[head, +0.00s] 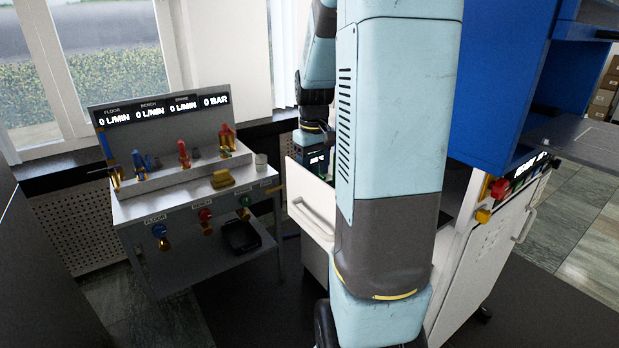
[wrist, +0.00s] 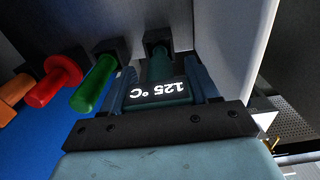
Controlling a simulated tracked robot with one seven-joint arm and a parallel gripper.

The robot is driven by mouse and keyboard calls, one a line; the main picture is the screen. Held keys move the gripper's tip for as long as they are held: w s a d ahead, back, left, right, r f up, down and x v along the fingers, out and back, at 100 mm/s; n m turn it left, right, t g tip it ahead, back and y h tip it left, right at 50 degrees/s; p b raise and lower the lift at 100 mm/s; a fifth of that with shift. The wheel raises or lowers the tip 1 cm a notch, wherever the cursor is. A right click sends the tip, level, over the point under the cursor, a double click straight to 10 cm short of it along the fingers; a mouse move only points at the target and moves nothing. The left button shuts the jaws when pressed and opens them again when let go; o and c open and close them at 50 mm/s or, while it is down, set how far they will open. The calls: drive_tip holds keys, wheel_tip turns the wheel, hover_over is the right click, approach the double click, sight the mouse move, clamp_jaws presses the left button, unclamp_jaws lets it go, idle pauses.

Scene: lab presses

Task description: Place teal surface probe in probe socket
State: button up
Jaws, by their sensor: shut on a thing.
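The teal surface probe (wrist: 161,73) is between the blue fingers of my gripper (wrist: 163,80) in the wrist view. Its lit display reads 125 °C, upside down in the picture. The far end of the probe lines up with a black square socket (wrist: 157,38) on a grey wall and appears to meet it. I cannot tell how deep it sits. My gripper is shut on the probe. In the head view my arm hides most of the drawer area, and the probe cannot be made out clearly.
A green-handled tool (wrist: 93,84) stands in a holder close to the left of the probe, then a red one (wrist: 52,82) and an orange one (wrist: 14,88). A white open drawer (head: 312,205) and a steel bench (head: 190,189) show in the head view. A blue cabinet (head: 500,85) stands right.

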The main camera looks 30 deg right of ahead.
drive_tip(key=shift+f, duration=1.2)
drive_tip(key=shift+f, duration=0.1)
drive_tip(key=o, duration=1.2)
